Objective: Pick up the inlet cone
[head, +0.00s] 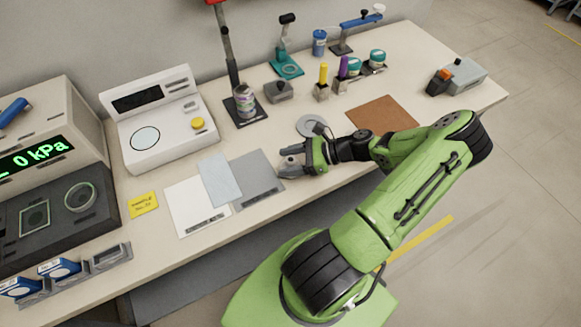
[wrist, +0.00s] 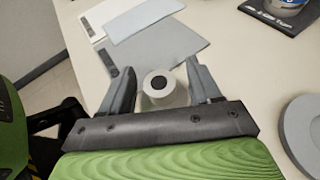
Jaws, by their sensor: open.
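The inlet cone appears to be the pale grey, round-topped piece with a dark hole (wrist: 157,91) in the wrist view. It sits between the two fingers of my gripper (wrist: 159,72), with a gap visible on each side. My gripper is open around it, low over the bench. In the head view my gripper (head: 284,160) is just right of the dark grey mat, and I cannot clearly make out the cone between its fingers. The gripper body hides the cone's lower part in the wrist view.
A grey mat (head: 258,180) lies left of my gripper, beside a pale blue cloth (head: 219,179). A round grey disc (head: 310,125) lies behind my gripper. The bench's front edge is close.

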